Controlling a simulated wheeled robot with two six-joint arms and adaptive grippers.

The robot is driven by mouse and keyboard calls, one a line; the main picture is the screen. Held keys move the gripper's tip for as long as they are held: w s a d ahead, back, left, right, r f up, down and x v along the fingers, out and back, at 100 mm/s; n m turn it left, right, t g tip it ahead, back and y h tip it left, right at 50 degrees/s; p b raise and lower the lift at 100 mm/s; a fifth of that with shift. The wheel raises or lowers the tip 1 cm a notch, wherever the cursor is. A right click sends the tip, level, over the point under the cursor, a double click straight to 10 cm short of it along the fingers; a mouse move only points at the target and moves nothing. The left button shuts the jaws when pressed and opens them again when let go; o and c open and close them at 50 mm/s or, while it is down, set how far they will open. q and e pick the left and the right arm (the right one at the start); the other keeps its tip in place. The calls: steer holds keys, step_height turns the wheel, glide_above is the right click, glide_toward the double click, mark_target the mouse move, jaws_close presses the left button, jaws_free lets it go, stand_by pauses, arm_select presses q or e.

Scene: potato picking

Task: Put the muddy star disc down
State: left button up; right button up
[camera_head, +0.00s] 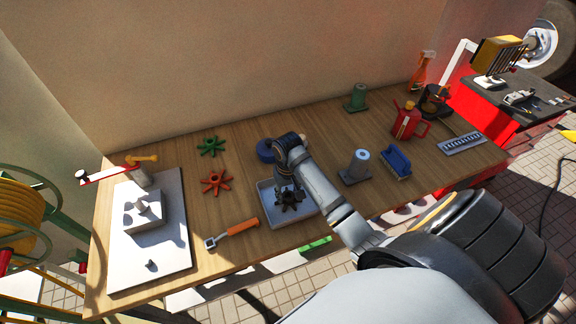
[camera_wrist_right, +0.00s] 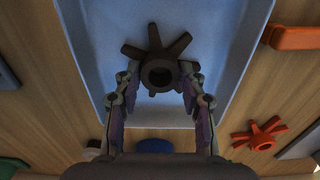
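The muddy star disc (camera_head: 289,199) is dark brown, with a round hub and stubby arms. It is in the pale blue tray (camera_head: 277,217) near the table's front edge; I cannot tell whether it touches the tray floor. My right gripper (camera_head: 287,184) points down into the tray from above. In the right wrist view the disc (camera_wrist_right: 158,48) sits between the two fingertips (camera_wrist_right: 160,76), which close in on both sides of its hub and hide some of its arms. My left gripper is not in view.
A green star disc (camera_head: 211,146) and a red star disc (camera_head: 217,182) lie left of the tray. An orange-handled tool (camera_head: 238,229) lies in front.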

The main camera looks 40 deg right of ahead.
steer(key=shift+o, duration=0.8)
steer(key=shift+r, duration=0.2)
arm_select(q)
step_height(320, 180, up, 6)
steer(key=p, duration=0.6)
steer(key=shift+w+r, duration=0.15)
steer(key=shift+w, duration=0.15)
arm_select(e)
step_height(320, 180, up, 12)
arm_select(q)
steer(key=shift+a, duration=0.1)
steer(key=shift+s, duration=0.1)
arm_select(e)
steer(key=shift+s+f, duration=0.1)
